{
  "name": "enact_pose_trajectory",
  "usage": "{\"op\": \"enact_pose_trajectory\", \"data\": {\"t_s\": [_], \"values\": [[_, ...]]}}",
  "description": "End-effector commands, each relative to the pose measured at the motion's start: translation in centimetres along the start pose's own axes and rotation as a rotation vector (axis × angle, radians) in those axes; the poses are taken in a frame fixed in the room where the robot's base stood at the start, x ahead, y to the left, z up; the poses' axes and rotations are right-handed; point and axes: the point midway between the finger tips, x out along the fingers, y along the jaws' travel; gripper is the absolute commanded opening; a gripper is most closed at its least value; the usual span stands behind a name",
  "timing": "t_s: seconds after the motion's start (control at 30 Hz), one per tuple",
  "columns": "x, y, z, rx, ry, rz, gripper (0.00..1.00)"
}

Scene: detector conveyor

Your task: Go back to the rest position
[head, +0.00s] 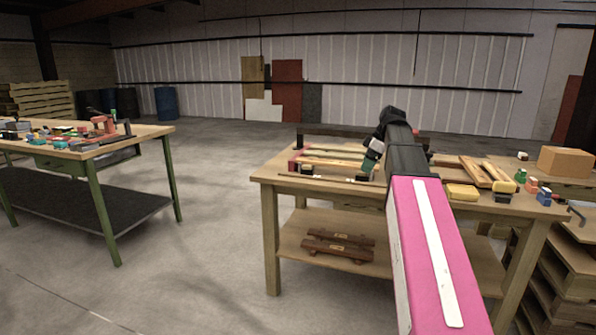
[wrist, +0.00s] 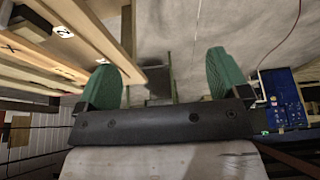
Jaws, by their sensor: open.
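My gripper (head: 371,160) is at the end of my pink arm, over the wooden workbench (head: 262,178) in the head view. In the wrist view my gripper's two green fingers (wrist: 164,75) stand wide apart with nothing held between them. Wooden slats (wrist: 40,55) lie close beside the left finger in that view. Whether they touch it, I cannot tell. My arm hides part of the bench top behind it.
A yellow block (head: 462,192) and small coloured items lie on the bench's right side. A cardboard box (head: 566,161) stands at the far right. Two brown wooden pieces lie on the lower shelf. A cluttered green-legged table (head: 98,192) stands left, with clear floor between.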

Motion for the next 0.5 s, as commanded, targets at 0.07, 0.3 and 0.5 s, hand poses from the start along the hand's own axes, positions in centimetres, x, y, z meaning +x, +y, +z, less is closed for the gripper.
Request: {"op": "enact_pose_trajectory", "data": {"t_s": [0.07,0.3,0.5], "values": [[0.5,-0.1,0.1,0.011,-0.002,-0.001,0.93],[2.8,-0.5,0.8,0.077,-0.019,-0.001,0.93],[5.6,-1.1,1.6,0.158,-0.038,-0.001,0.93]]}}
